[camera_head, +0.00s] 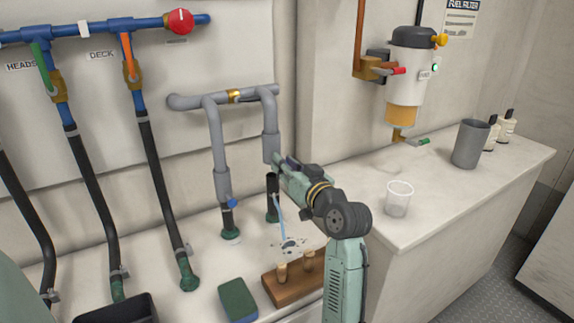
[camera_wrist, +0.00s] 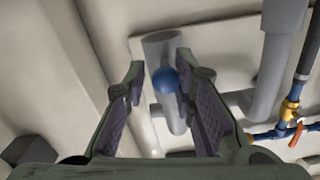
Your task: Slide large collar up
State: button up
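A grey plumbing loop on the back wall has two downward legs with wider grey sleeves. The right leg's collar (camera_head: 271,146) ends above a separate black pipe stub (camera_head: 272,184), with a gap between them. My gripper (camera_head: 279,161) is at the lower end of this collar, partly covering it.
A pale blue streak (camera_head: 279,212) runs beside the right stub to a wet patch (camera_head: 289,246). A wooden block with pegs (camera_head: 293,285), a sponge (camera_head: 238,299) and a black tray (camera_head: 118,309) lie in front. A clear cup (camera_head: 398,200) stands right of my arm.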

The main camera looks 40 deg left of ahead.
jog(key=shift+s+a, duration=0.2)
jog(key=shift+s, duration=0.3)
jog(key=w+v, duration=0.1)
jog(key=v, duration=1.1)
jog(key=shift+d, duration=0.2)
jog(key=shift+c, duration=0.4)
